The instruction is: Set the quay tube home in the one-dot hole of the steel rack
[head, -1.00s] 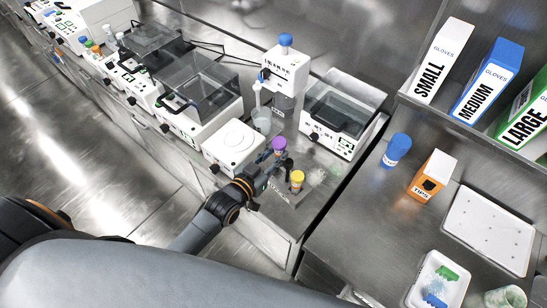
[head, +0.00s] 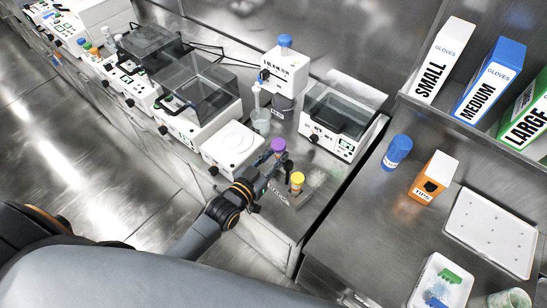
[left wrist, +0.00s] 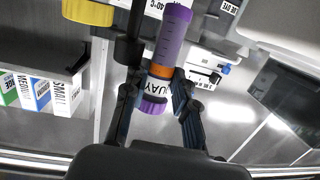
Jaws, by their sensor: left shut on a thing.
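The quay tube has a purple cap, an orange band and a label reading QUAY; in the left wrist view the tube (left wrist: 160,70) lies between my fingers. In the head view its purple cap (head: 278,145) shows above the gripper. My left gripper (head: 268,166) is shut on the tube, beside the steel rack (head: 279,194). A yellow-capped tube (head: 297,180) stands at the rack, just right of the gripper. The rack's holes and dots are too small or hidden to tell, as is the tube's lower end in the head view. My right gripper is out of view.
A white flat-topped device (head: 231,146) is left of the gripper, and a lidded bath (head: 340,118) stands behind. A beaker (head: 261,122) is close behind. On the right bench are a blue-capped container (head: 397,150), an orange tips box (head: 433,178) and a white tray (head: 491,228).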

